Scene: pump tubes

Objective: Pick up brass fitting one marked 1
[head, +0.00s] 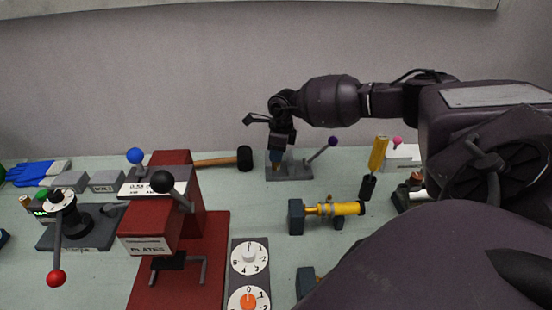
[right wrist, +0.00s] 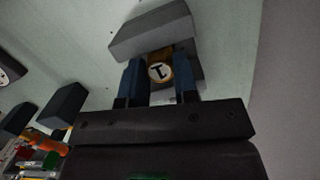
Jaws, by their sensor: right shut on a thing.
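Brass fitting one (right wrist: 159,72), a small brass piece with a pale round face marked 1, sits between the two blue fingers of my right gripper (right wrist: 160,82) in the right wrist view. The fingers touch it from both sides and are shut on it. In the head view my right gripper (head: 276,158) points down at the grey block with a purple-knobbed lever (head: 290,173) at the back of the table. The fitting cannot be made out there, and I cannot tell whether it is clear of the surface below. My left gripper is not in view.
A mallet (head: 222,160) lies left of the gripper. A yellow-handled tool (head: 377,155) stands to the right. A yellow cylinder on a dark mount (head: 338,209) is in front. A red press (head: 152,231) stands at left, with two dial plates (head: 249,258) beside it.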

